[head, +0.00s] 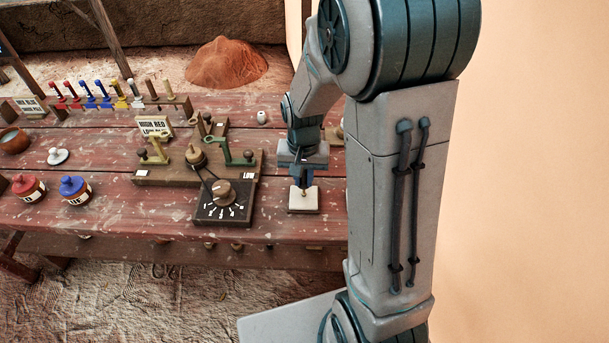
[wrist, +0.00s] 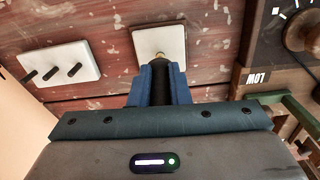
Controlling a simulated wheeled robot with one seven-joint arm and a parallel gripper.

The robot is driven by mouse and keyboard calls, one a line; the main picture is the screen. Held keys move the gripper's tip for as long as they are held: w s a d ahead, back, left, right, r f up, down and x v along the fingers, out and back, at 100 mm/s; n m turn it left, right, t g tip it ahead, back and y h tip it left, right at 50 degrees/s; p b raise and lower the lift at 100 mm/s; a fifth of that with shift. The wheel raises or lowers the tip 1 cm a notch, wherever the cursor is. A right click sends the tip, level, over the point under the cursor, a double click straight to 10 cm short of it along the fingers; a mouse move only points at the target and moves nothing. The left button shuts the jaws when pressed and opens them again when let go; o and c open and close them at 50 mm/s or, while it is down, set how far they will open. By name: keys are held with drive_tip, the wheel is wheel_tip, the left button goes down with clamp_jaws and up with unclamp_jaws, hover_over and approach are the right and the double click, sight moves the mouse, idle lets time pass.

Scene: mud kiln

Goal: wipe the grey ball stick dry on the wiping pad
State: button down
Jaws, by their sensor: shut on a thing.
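My gripper (head: 303,176) is above the wiping pad (head: 296,208), a pale square block near the table's front edge. In the wrist view the gripper's blue fingers (wrist: 160,82) are shut on the ball stick (wrist: 159,56). Only a small brownish end of the stick shows past the fingertips; the rest is hidden, and I cannot make out its grey colour.
A dark dial box (head: 212,214) stands just left of the pad, with a wooden fixture (head: 160,178) behind it. In the wrist view a white block with dark pegs (wrist: 28,58) lies beside the pad. Lidded red (head: 29,190) and blue (head: 75,190) pots stand far left.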

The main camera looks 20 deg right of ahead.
drive_tip(key=shift+f, duration=0.25)
drive_tip(key=shift+w+a+r, duration=0.1)
drive_tip(key=shift+w+a, duration=0.05)
drive_tip(key=shift+a, duration=0.35)
drive_tip(key=shift+s+d+b, duration=0.15)
drive_tip(key=shift+s+d, duration=0.05)
drive_tip(key=shift+d, duration=0.35)
drive_tip(key=shift+s+d+b, duration=0.15)
drive_tip(key=shift+d, duration=0.35)
drive_tip(key=shift+w+a, duration=0.15)
drive_tip(key=shift+a, duration=0.4)
drive_tip(key=shift+w+a, duration=0.15)
drive_tip(key=shift+a, duration=0.35)
drive_tip(key=shift+d, duration=0.15)
